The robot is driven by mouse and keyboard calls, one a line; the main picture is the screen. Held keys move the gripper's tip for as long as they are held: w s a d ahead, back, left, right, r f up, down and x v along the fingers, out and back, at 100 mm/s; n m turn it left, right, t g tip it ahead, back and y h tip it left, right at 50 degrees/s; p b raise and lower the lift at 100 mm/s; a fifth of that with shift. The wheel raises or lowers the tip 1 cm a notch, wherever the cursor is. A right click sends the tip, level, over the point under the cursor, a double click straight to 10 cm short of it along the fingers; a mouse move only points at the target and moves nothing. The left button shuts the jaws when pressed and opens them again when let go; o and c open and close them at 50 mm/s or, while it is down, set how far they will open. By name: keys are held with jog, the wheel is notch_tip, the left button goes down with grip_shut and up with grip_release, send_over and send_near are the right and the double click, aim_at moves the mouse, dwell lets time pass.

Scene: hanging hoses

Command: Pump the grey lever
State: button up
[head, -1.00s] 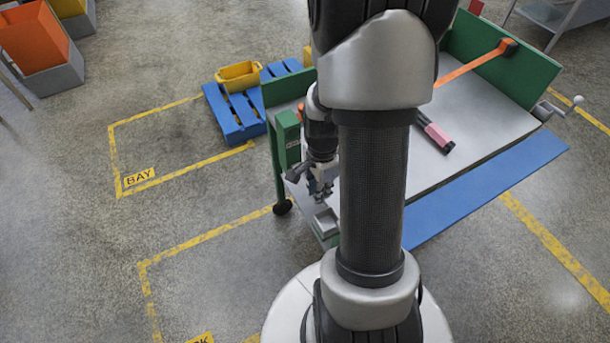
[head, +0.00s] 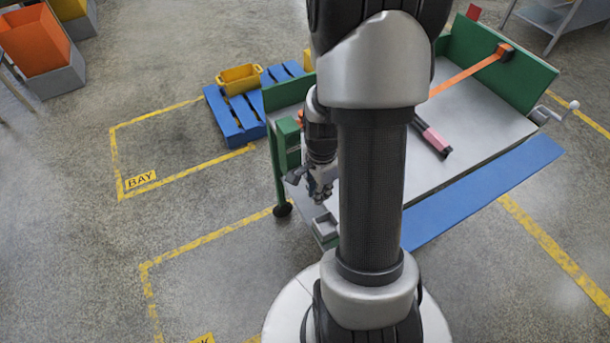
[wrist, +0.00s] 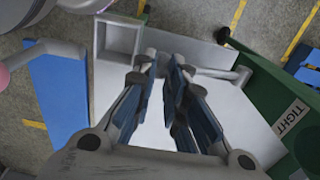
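A grey bar with a bent end, likely the grey lever (wrist: 222,73), lies to the right of my fingertips in the wrist view. Its left end is close to the right fingertip; I cannot tell if they touch. In the head view my gripper (head: 321,192) is over the left end of the green-walled trolley (head: 485,118), near a small grey tray (head: 326,229).
A pink-ended handle (head: 434,136) and orange strap (head: 465,73) are on the trolley. A crank (head: 560,110) projects at its right.

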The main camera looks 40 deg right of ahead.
notch_tip(320, 180, up, 2)
jog(key=shift+r+p, duration=0.1)
jog(key=shift+p, duration=0.6)
jog(key=r+p, duration=0.1)
jog(key=w+r+p, duration=0.2)
jog(key=r, duration=0.1)
jog(key=shift+d, duration=0.2)
jog(key=shift+f, duration=0.1)
jog(key=shift+s+a+f+b, duration=0.1)
jog(key=shift+s+f+b, duration=0.15)
jog(key=shift+f+b, duration=0.4)
jog(key=shift+s+f+b, duration=0.25)
jog(key=shift+f+b, duration=0.15)
jog(key=shift+f, duration=0.4)
jog(key=shift+s+a+f+b, duration=0.1)
jog(key=shift+s+f+b, duration=0.15)
jog(key=shift+f+b, duration=0.4)
jog(key=shift+f, duration=0.2)
jog(key=shift+s+f+b, duration=0.2)
jog(key=shift+f+b, duration=0.4)
jog(key=shift+f, duration=0.15)
jog(key=shift+s+f+b, duration=0.2)
jog(key=shift+f+b, duration=0.35)
jog(key=shift+f, duration=0.15)
